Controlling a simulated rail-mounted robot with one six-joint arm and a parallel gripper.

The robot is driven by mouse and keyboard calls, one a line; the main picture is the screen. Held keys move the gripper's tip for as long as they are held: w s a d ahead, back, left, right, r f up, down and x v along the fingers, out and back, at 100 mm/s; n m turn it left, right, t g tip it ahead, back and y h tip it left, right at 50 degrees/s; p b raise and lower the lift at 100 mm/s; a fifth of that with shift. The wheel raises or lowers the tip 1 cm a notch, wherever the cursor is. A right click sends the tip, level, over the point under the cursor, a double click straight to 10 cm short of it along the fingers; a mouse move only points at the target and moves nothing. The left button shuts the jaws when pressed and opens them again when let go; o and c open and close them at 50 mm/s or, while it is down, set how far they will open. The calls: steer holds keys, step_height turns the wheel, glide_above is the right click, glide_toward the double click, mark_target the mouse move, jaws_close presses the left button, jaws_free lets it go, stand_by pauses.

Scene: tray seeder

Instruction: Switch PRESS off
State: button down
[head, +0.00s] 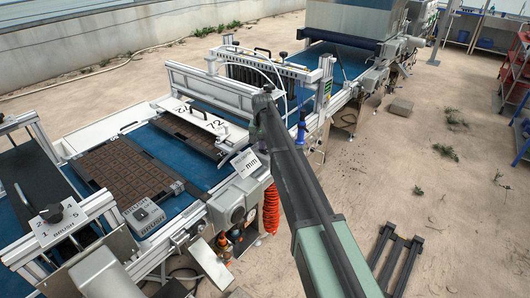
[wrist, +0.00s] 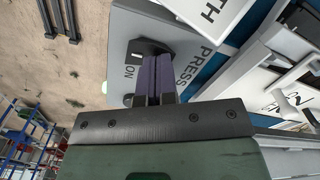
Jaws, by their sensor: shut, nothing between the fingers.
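The PRESS switch (wrist: 146,46) is a black rocker in a black surround on a grey panel (wrist: 125,20) in the wrist view. The word PRESS is printed to its right, and ON is printed at its lower left. My gripper (wrist: 152,62) is shut and empty, its two purple fingers side by side. The fingertips overlap the lower edge of the switch in this view; I cannot tell whether they touch it. They hide part of the switch, and its position is unclear. In the head view my arm covers this area, and I cannot make out the switch.
The seeder line carries a brown tray (head: 125,168) on a blue belt. A white plate marked 72 (head: 203,117) lies farther along. An orange coiled hose (head: 271,208) hangs beside the machine. A black frame (head: 397,258) lies on the open sandy floor at right.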

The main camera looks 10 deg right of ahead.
step_height(320, 180, up, 7)
steer(key=p, duration=0.6)
steer(key=shift+p, duration=0.3)
steer(key=shift+f, duration=0.1)
steer(key=shift+n, duration=0.3)
steer(key=s+n, duration=0.3)
steer(key=s, duration=3.5)
steer(key=shift+s, duration=0.35)
